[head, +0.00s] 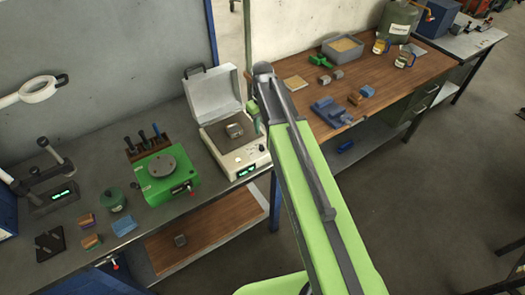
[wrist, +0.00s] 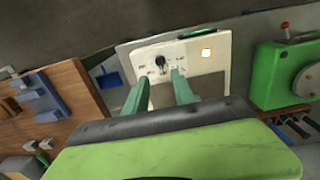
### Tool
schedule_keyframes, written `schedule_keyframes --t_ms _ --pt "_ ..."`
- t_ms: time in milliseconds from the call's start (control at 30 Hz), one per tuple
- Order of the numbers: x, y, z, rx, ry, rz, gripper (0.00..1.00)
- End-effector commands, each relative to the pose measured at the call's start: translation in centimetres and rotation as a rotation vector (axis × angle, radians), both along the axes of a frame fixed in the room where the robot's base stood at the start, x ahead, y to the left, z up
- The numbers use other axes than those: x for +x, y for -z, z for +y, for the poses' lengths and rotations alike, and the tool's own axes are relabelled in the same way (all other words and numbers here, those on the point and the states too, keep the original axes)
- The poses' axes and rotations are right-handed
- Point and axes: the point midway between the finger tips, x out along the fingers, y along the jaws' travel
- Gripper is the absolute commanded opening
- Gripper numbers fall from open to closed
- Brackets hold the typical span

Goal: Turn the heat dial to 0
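The furnace (head: 218,138) is a pale box with its lid raised, on the grey bench in the head view. A grey metal block (head: 234,130) sits inside it. The wrist view shows its white front panel (wrist: 190,66) with a black heat dial (wrist: 160,62) and small marks around it, too small to read. The dial's setting cannot be told. My gripper (wrist: 160,76) is open and empty, its two green fingers pointing at the panel on either side of the dial's line, seemingly short of it.
A lit button (wrist: 207,52) and green display (wrist: 197,33) are beside the dial. A green machine (head: 166,175) stands left of the furnace. A wooden bench (head: 300,95) with a blue vise (head: 330,112) is at right. The floor in front is clear.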

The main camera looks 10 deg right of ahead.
Motion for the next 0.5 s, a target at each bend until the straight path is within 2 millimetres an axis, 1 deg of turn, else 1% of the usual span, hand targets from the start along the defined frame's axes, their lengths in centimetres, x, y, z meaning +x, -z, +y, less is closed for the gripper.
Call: schedule_keyframes --t_ms 33,100,400,500 --pt "0.0 2.2 0.0 0.000 0.000 0.000 0.31" --pt "0.0 3.7 0.0 0.000 0.000 0.000 0.31" --pt "0.0 9.5 0.0 0.000 0.000 0.000 0.31" --pt "0.0 10.5 0.0 0.000 0.000 0.000 0.31"
